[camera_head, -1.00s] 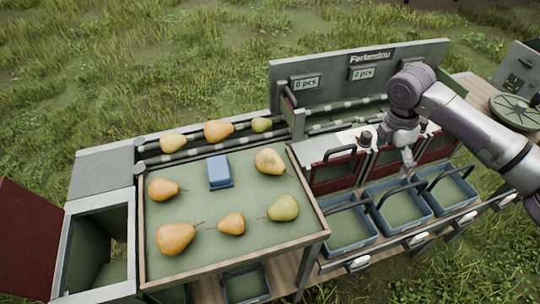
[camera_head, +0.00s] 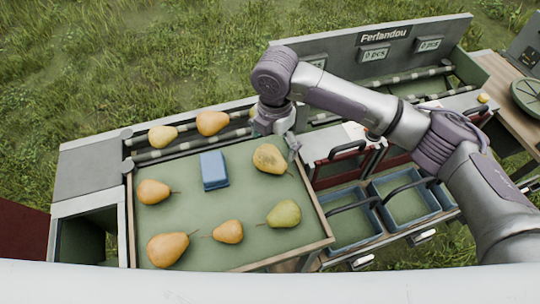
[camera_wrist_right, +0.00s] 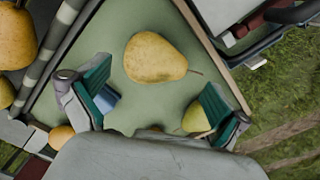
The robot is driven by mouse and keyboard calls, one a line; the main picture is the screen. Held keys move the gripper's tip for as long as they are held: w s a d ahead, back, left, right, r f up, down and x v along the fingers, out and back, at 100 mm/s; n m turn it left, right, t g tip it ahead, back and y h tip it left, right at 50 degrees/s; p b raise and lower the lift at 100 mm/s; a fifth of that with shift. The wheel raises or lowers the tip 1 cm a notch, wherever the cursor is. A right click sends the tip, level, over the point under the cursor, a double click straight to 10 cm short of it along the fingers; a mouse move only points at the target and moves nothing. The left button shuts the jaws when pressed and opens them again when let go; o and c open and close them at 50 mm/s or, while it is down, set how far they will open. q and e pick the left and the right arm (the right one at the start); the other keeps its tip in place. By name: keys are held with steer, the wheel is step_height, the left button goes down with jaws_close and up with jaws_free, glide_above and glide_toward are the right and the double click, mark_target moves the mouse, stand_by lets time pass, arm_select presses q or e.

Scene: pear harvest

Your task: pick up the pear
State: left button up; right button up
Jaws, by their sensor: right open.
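Several pears lie on the green sorting tray (camera_head: 190,215). A speckled yellow pear (camera_head: 269,158) lies near its back right corner. A greenish pear (camera_head: 284,214) lies in front of that one. Orange-yellow pears (camera_head: 168,249) lie along the left and front. My right gripper (camera_head: 283,141) is open and empty, just behind and above the speckled pear. In the right wrist view the open fingers (camera_wrist_right: 152,103) stand apart, with the speckled pear (camera_wrist_right: 155,57) beyond them on the tray, apart from both pads. My left gripper is out of view.
A blue block (camera_head: 214,170) lies on the tray left of the speckled pear. More pears (camera_head: 213,123) sit on the rollers behind. Blue crates with handles (camera_head: 352,231) stand to the right. The tray has a raised wooden rim (camera_head: 314,205).

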mark_target(272, 151)
steer(key=shift+w+f, duration=0.1)
steer(key=shift+f, duration=0.6)
steer(key=shift+w+f, duration=0.1)
steer(key=shift+f, duration=0.3)
steer(key=shift+a+f+p, duration=0.2)
steer(key=shift+f+p, duration=0.2)
steer(key=shift+f, duration=0.2)
steer(key=f, duration=0.1)
steer(key=s+f+p, duration=0.1)
steer(key=f, duration=0.1)
steer(key=shift+a+f, duration=0.1)
steer(key=shift+f, duration=0.55)
steer(key=c, duration=0.6)
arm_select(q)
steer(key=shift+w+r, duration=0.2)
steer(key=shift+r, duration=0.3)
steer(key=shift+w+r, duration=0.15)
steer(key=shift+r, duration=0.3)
arm_select(e)
steer(key=shift+w+r, duration=0.1)
steer(key=c, duration=0.4)
